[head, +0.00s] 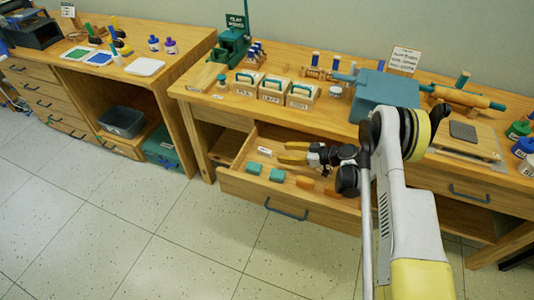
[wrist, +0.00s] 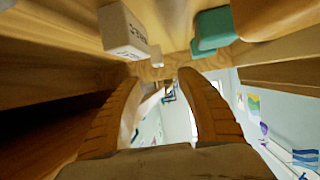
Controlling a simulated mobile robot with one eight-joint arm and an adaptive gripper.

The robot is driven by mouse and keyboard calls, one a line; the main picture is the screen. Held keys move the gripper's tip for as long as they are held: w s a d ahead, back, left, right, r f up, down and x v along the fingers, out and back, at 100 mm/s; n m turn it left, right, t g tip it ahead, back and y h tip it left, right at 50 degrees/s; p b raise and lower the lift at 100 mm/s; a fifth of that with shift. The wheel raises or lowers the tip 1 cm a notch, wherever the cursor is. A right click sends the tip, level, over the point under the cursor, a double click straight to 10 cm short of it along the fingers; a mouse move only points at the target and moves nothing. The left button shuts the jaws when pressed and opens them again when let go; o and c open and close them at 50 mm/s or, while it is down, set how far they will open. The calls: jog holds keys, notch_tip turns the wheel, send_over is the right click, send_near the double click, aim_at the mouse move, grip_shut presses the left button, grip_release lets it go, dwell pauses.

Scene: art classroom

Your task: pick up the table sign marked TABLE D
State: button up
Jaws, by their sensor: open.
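My gripper (head: 289,153) is over the open drawer, its two yellow-orange fingers apart and pointing left. In the wrist view my gripper (wrist: 160,75) shows open, with nothing between the fingertips. A small white block with dark lettering (head: 264,151) lies in the drawer, a little left of the fingertips. A white lettered block also shows in the wrist view (wrist: 122,32), above the left finger and apart from it; it seems to be the same one. Its lettering is not readable as TABLE D, so I cannot tell whether it is the sign.
The open drawer (head: 290,208) also holds teal blocks (head: 276,175) and orange pieces (head: 305,183). Its walls stand close around my gripper. The workbench top (head: 290,118) above carries white boxes (head: 272,89), a teal case (head: 385,93) and a lettered white sign (head: 405,60).

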aim_at(266, 151)
jog(key=b+x, duration=0.2)
jog(key=x, duration=0.3)
jog(key=shift+w+a+f, duration=0.1)
jog(key=shift+a+f, duration=0.1)
jog(key=shift+a, duration=0.05)
jog(key=b+x, duration=0.2)
jog(key=x, duration=0.3)
jog(key=shift+w+f+b, duration=0.1)
jog(key=shift+b, duration=0.25)
jog(key=shift+d, duration=0.1)
jog(key=c, duration=1)
